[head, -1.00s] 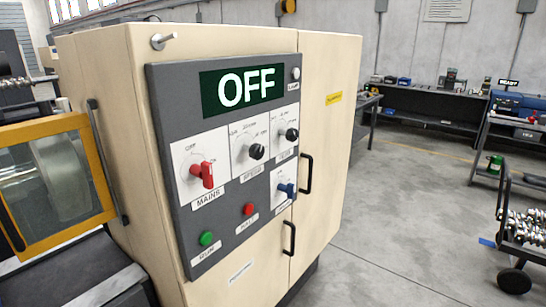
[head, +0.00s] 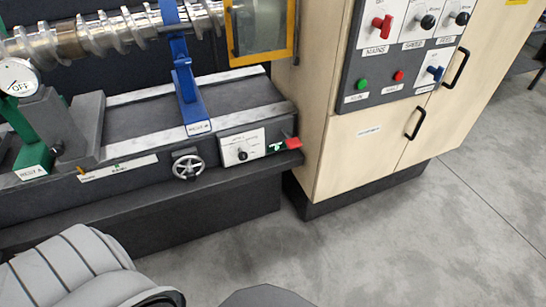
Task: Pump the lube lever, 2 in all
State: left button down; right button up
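A small red handle (head: 293,143) sticks out at the right end of the dark machine bed, beside a green patch; it may be the lube lever, but I cannot read a label that says so. Left of it is a white panel (head: 227,149) with a black knob. Neither of my grippers is in view. A pale grey ribbed part of my own body shows at the bottom left.
The bed carries a handwheel (head: 188,167), a blue rest (head: 184,84), a green rest (head: 30,155) and a metal shaft (head: 110,35). The beige cabinet (head: 345,150) stands right of the bed, with a red MAINS switch (head: 382,26). The grey floor (head: 400,250) in front is clear.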

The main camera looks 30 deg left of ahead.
aim_at(292, 143)
jog(key=k, duration=0.45)
jog(key=u, duration=0.9)
jog(key=i, duration=1.55)
jog(key=z, duration=0.75)
